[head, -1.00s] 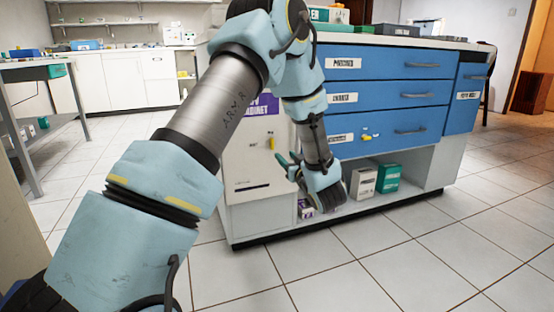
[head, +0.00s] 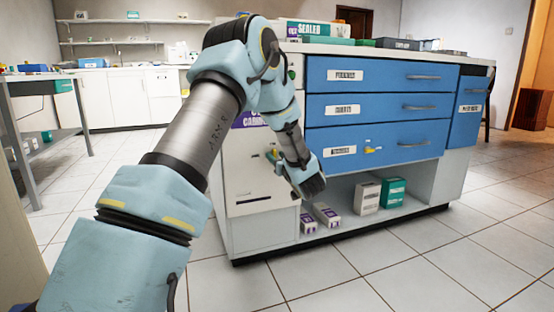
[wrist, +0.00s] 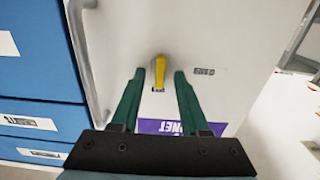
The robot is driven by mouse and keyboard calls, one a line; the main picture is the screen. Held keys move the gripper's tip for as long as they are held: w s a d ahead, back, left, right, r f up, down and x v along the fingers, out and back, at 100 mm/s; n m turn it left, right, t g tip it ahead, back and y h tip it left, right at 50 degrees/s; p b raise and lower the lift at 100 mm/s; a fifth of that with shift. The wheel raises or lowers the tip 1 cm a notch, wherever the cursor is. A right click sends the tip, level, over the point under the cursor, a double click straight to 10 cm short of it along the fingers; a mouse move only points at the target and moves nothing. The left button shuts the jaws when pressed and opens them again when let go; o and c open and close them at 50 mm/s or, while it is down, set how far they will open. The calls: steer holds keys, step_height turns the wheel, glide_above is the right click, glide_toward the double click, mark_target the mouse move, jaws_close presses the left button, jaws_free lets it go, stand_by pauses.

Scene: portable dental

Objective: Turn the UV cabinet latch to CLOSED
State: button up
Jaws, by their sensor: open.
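The UV cabinet (head: 252,185) is a white door with a purple label (head: 252,119), left of the blue drawers. Its yellow latch (wrist: 160,72) shows in the wrist view as a short handle lying along the picture's vertical, in line with the purple label (wrist: 165,127) below. A small dark marking (wrist: 204,72) sits to its right, too small to read. My gripper (wrist: 158,88) is open, with one green finger on each side of the latch and gaps to both. In the head view my gripper (head: 278,156) is at the door front and largely hides the latch.
A metal bar handle (wrist: 86,60) runs left of the fingers in the wrist view. Blue drawers (head: 380,105) stand right of the door. Boxes (head: 367,196) stand on the open shelf below. The tiled floor in front is clear.

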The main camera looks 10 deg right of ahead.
jaws_close()
stand_by(0.4)
stand_by(0.4)
steer(key=n, duration=0.4)
steer(key=shift+n, duration=0.3)
steer(key=shift+a+f+n+b, duration=0.15)
steer(key=shift+n+b, duration=1.55)
steer(key=shift+n, duration=1.65)
steer(key=shift+a+f+n+b, duration=0.15)
steer(key=shift+n+b, duration=1.55)
steer(key=shift+n, duration=1.65)
steer(key=shift+d, duration=0.1)
